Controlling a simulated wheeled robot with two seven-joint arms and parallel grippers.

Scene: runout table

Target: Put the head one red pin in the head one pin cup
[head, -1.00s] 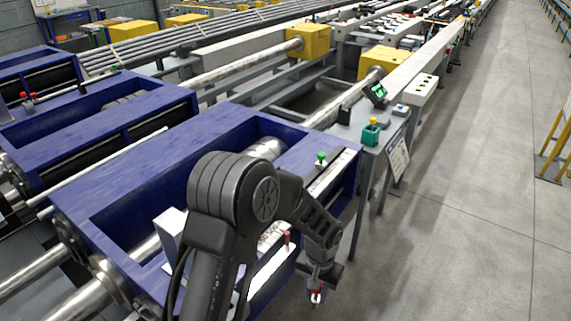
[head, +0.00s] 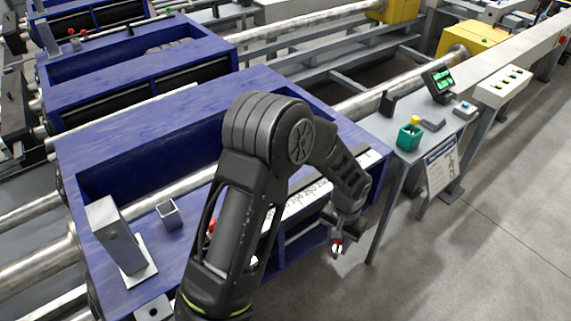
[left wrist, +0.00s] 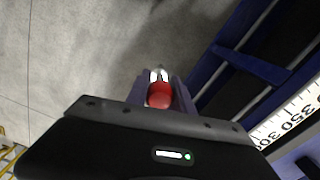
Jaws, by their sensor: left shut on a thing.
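My left gripper (head: 338,238) is shut on a red pin (head: 337,246), held out past the front side of the nearest blue frame, above the floor. In the left wrist view the pin's round red head (left wrist: 159,95) sits between the fingers (left wrist: 159,90), with a pale part beyond it. A small grey square open-topped cup (head: 169,215), which looks like the pin cup, stands on the blue frame, left of my left arm and apart from the gripper. Its inside bottom is not clear. My right gripper is not in view.
A tall grey bracket (head: 121,235) stands left of the cup on the blue frame (head: 130,135). A small red thing (head: 212,226) is partly hidden by my arm. A teal cup (head: 409,138) with a yellow top stands on the side table near a green-lit display (head: 438,80).

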